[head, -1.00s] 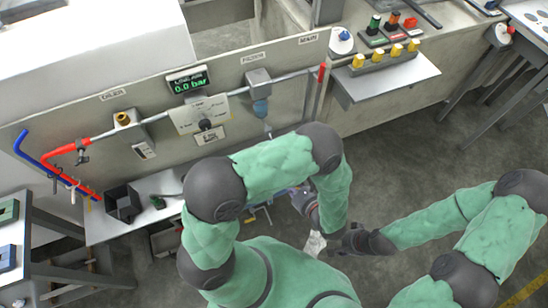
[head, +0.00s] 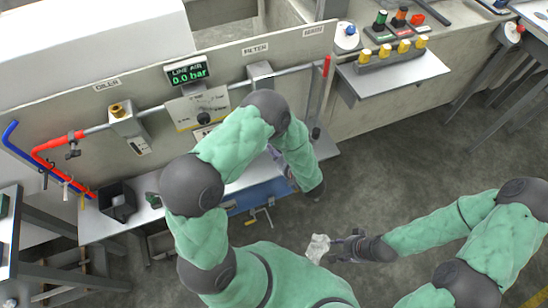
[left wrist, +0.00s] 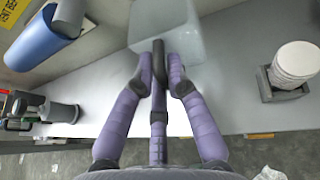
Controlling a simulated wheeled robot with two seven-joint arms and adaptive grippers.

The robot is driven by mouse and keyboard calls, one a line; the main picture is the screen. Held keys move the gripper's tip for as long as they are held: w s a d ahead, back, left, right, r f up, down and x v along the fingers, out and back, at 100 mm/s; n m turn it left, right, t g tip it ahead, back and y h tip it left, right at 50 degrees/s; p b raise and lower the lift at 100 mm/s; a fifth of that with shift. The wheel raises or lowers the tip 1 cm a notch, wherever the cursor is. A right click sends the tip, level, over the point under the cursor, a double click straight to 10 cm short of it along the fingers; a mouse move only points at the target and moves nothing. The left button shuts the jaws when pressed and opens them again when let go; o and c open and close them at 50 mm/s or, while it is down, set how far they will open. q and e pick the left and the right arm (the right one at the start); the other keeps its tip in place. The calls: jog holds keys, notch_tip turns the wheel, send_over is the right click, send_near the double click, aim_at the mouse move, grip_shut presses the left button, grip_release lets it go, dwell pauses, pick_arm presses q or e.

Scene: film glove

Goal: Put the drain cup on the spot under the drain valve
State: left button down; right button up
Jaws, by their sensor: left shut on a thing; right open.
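My left gripper (left wrist: 160,85) is shut on a dark handle-like bar (left wrist: 159,60). A pale translucent vessel, which looks like the drain cup (left wrist: 165,30), is directly beyond it, over the grey shelf. Whether it touches the shelf is unclear. In the head view, my left gripper (head: 275,156) is at the shelf below the filter (head: 260,74), mostly hidden by my arm. A blue cylinder (left wrist: 42,42), perhaps the filter bowl, is left of the cup. The drain valve and the spot cannot be made out. My right gripper (head: 343,245) is open, out over the floor.
A pale crumpled thing (head: 318,248) is beside my right gripper. The grey shelf (head: 105,226) carries a black open box (head: 117,203). A white tub (left wrist: 296,62) stands in a dark holder on the right in the wrist view. A wall panel with pipes rises behind.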

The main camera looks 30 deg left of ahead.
pick_arm(q)
notch_tip(320, 180, down, 5)
jog(key=shift+r+b, duration=0.2)
jog(key=shift+b, duration=0.95)
jog(key=shift+w+a, duration=0.1)
jog(key=shift+a, duration=0.05)
jog(key=shift+f, duration=0.1)
jog(key=c, duration=1.2)
grip_release()
jog(key=shift+c, duration=0.2)
